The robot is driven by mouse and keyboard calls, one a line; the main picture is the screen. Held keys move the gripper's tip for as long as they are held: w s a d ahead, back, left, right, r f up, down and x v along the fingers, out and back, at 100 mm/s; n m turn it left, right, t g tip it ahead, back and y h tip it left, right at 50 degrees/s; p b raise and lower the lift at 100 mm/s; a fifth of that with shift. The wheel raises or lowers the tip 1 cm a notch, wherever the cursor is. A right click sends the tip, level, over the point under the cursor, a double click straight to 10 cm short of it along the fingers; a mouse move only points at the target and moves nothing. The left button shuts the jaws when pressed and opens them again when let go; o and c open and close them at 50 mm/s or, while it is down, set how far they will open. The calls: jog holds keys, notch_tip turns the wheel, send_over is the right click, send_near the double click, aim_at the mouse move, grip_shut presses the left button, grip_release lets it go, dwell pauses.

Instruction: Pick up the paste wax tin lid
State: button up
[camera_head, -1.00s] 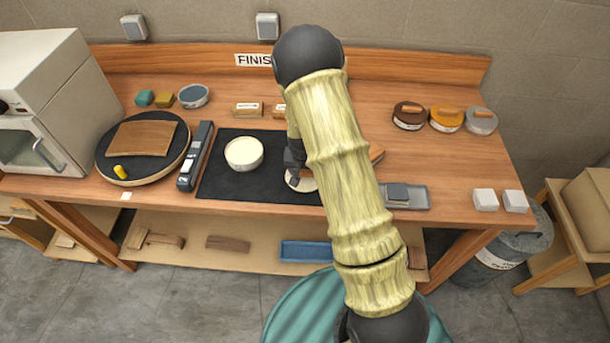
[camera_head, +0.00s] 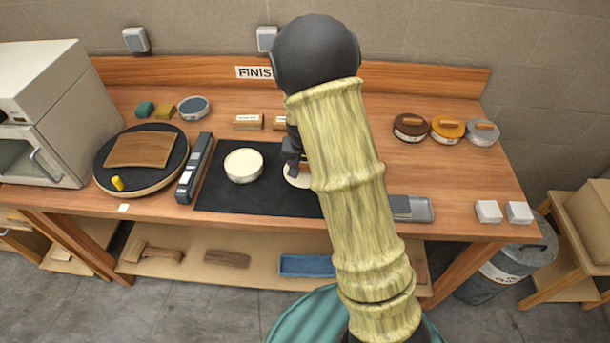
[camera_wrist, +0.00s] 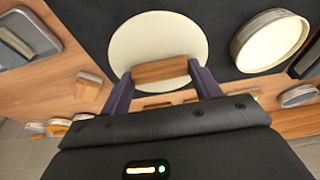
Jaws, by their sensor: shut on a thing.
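The paste wax tin lid is a cream disc (camera_wrist: 155,40) with a wooden bar handle (camera_wrist: 161,71) across it. My gripper (camera_wrist: 163,78) is shut on that handle, one finger at each end, in the wrist view. In the head view the lid (camera_head: 294,180) shows beside my forearm, over the black mat, with its right part hidden; it appears raised off the mat. My gripper (camera_head: 293,164) is partly hidden there. The open round tin (camera_head: 243,166) with pale contents stands on the mat to the left; it also shows in the wrist view (camera_wrist: 270,42).
The black mat (camera_head: 260,204) lies mid-bench. Left of it are a long dark tool (camera_head: 195,168) and a round turntable (camera_head: 105,178) bearing a curved wooden piece. A grey tray (camera_head: 421,212) lies right. Several lidded tins, including an orange one (camera_head: 447,130), stand back right.

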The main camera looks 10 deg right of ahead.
jog(key=shift+r, duration=0.9)
jog(key=shift+a, duration=0.1)
